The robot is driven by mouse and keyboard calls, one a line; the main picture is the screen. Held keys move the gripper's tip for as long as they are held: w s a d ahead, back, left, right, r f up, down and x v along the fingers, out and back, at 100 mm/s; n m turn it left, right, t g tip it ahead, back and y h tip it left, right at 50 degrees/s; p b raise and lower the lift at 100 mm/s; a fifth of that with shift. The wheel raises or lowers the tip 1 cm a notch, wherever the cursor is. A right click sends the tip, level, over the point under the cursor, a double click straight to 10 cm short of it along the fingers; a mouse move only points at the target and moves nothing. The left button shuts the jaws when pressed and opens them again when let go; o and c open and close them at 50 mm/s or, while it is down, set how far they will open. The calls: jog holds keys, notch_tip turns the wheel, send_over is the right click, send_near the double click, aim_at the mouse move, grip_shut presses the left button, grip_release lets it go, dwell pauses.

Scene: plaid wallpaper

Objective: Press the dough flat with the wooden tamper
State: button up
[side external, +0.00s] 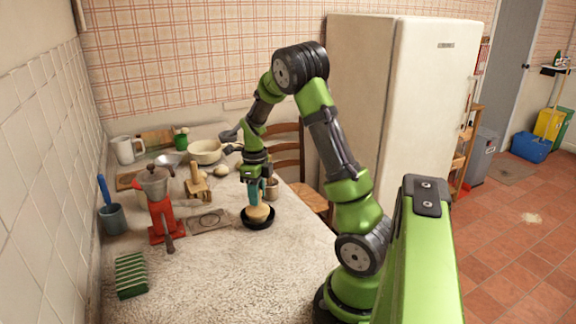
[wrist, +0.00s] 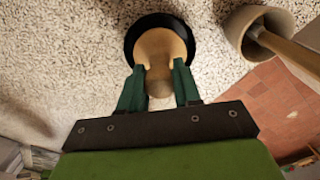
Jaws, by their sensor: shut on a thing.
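My gripper (side external: 254,196) points down over a black bowl (side external: 259,223) near the middle of the counter. It is shut on the wooden tamper (wrist: 160,48), with its two green fingers on either side of the tamper's narrow part. The tamper's wide, rounded tan end is inside the black bowl, whose rim (wrist: 131,40) also shows in the wrist view. In the side view a tan rounded shape sits in the bowl under the fingers. I cannot make out the dough apart from the tamper; it may be hidden beneath it.
A beige cup (wrist: 238,28) with a wooden handle in it stands close by the bowl. A red grinder (side external: 162,205), a blue-grey cup (side external: 113,219) and a green-and-white rack (side external: 131,275) stand to the left. A cream bowl (side external: 204,152) is behind. The front counter is clear.

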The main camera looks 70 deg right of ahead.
jog(key=shift+f, duration=0.45)
dwell(0.6)
jog(key=shift+r, duration=3.55)
jog(key=shift+f, duration=0.1)
jog(key=shift+f, duration=3.25)
jog(key=shift+f, duration=0.55)
jog(key=shift+r, duration=3.55)
